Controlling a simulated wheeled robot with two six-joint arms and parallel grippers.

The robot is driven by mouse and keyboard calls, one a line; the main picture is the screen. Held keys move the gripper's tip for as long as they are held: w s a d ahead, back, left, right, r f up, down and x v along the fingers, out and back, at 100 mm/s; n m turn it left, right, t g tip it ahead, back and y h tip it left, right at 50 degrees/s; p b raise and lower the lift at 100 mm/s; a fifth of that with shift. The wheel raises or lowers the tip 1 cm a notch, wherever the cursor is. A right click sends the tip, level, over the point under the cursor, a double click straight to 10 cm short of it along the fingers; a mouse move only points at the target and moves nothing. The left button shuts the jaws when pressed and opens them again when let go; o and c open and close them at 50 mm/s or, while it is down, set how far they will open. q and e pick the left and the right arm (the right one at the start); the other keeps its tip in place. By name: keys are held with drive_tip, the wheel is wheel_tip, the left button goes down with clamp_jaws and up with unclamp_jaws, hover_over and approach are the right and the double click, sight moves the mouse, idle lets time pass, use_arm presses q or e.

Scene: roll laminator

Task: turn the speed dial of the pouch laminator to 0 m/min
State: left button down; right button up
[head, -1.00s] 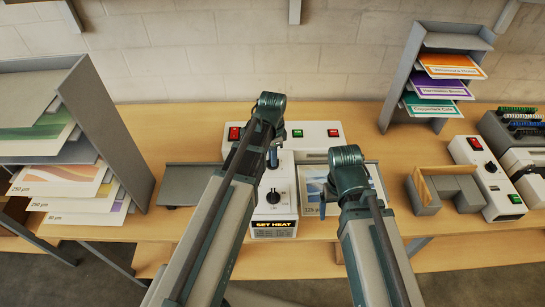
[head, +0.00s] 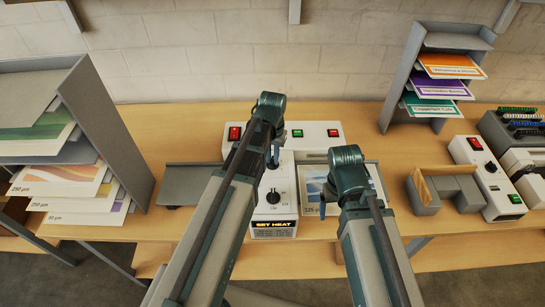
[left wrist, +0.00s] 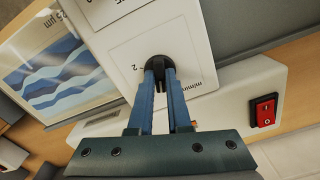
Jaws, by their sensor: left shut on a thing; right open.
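The pouch laminator (head: 285,220) is a white machine on the table, with a lit "SET HEAT" display at its front. Its speed dial (left wrist: 159,66) is a black knob on a white panel marked "m/min", with a "2" beside it, in the left wrist view. My left gripper (left wrist: 160,76) is shut on this dial, with a blue finger on each side. In the head view my left gripper (head: 273,157) hides the dial. The dial's pointer cannot be read. A second black dial (head: 273,197) stands nearer the front. My right gripper (head: 322,208) is open, mostly hidden behind its arm.
A printed sheet (head: 313,184) lies right of the dials. A pouch rack (head: 105,125) stands at the left; a grey holder (head: 440,188) and another machine (head: 490,175) stand at the right.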

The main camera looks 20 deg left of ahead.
sight(272, 160)
use_arm(q)
drive_tip(key=shift+n, duration=2)
drive_tip(key=c, duration=0.9)
unclamp_jaws()
drive_tip(key=shift+o, duration=0.2)
drive_tip(key=shift+r, duration=0.15)
wheel_tip(272, 160, up, 14)
drive_tip(key=p, duration=1.3)
drive_tip(key=shift+f+p, duration=0.25)
drive_tip(key=shift+p, duration=0.15)
